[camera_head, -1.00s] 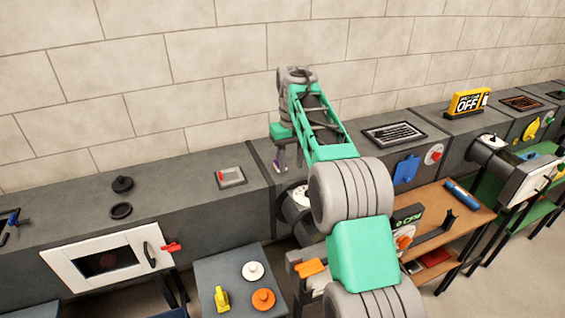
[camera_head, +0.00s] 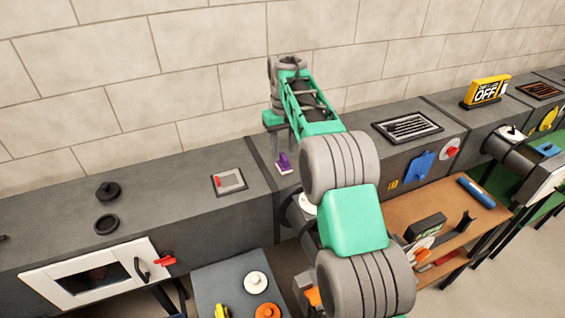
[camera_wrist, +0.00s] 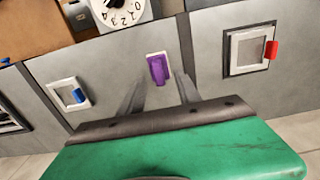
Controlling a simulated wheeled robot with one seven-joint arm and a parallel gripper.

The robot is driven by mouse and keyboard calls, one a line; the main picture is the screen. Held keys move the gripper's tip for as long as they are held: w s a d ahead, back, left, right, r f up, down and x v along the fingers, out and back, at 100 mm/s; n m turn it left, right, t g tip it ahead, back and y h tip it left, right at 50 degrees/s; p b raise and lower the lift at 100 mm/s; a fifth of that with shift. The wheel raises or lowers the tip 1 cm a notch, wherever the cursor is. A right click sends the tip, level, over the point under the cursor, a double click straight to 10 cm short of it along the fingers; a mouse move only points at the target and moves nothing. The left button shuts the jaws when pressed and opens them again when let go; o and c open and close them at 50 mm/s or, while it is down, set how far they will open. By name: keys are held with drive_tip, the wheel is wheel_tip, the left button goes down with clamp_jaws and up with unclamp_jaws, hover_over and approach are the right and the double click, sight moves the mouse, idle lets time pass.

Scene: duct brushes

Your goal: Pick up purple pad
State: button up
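The purple pad (camera_head: 284,163) sits on top of the grey duct, just below my gripper in the head view. In the wrist view the purple pad (camera_wrist: 158,69) has a pale edge and appears between the two fingers. My gripper (camera_wrist: 162,76) is open, its dark fingers spread to either side of the pad. Both fingers look clear of it, but how far above it they are is hard to tell. In the head view my gripper's fingers are small and partly hidden by its green body.
A framed panel with a red switch (camera_head: 229,182) lies left of the pad. A slotted vent (camera_head: 408,126) lies to the right. A white dial (camera_wrist: 122,10) and a blue-switch panel (camera_wrist: 70,95) show in the wrist view. The duct top around the pad is clear.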

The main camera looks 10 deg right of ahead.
sight(284, 156)
wheel_tip(284, 156, down, 4)
drive_tip(key=shift+d+f+p, duration=0.1)
drive_tip(key=shift+d+p, duration=0.05)
drive_tip(key=shift+p, duration=0.25)
drive_tip(key=shift+c, duration=0.4)
clamp_jaws()
